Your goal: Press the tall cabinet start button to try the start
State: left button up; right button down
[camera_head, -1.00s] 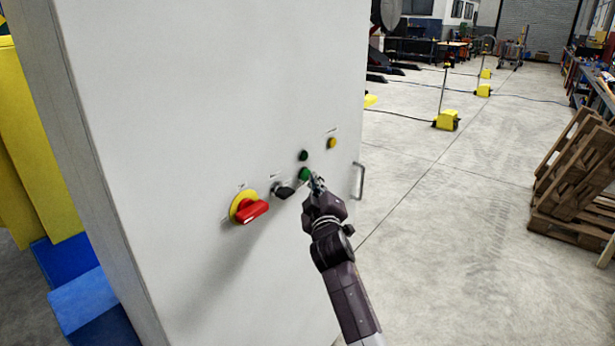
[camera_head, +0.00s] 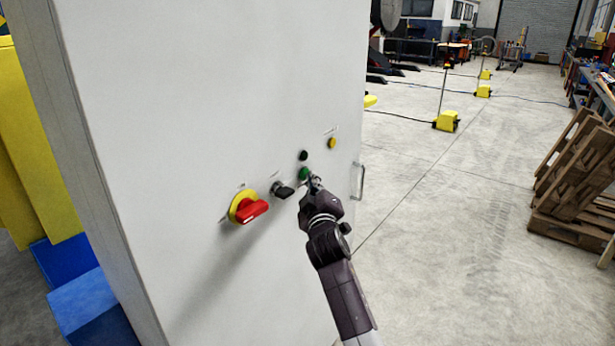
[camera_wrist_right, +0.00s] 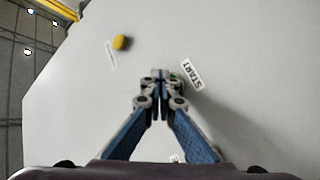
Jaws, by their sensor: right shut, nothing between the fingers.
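The tall white cabinet (camera_head: 220,90) fills the left and middle of the head view. On its front is the green start button (camera_head: 304,174), partly hidden by my right gripper (camera_head: 314,181). In the right wrist view my right gripper (camera_wrist_right: 159,74) is shut and empty, its fingertips in front of the button. I cannot tell whether the fingertips touch the button. My left gripper is not in view.
Beside the button are a dark round button (camera_head: 303,155), a yellow one (camera_head: 332,143), a black selector knob (camera_head: 284,191) and a red rotary handle on yellow (camera_head: 250,208). A metal door handle (camera_head: 358,182) sticks out at the right edge. Pallets (camera_head: 575,190) stand farther right; the floor between is clear.

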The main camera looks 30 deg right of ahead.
jog(key=shift+s+d+p, duration=0.3)
jog(key=shift+s+p, duration=0.3)
jog(key=shift+s, duration=0.2)
jog(key=s+p, duration=0.1)
jog(key=s+d, duration=0.1)
jog(key=s, duration=0.1)
jog(key=s+d+p, duration=0.1)
jog(key=shift+s+p, duration=0.3)
dwell(0.7)
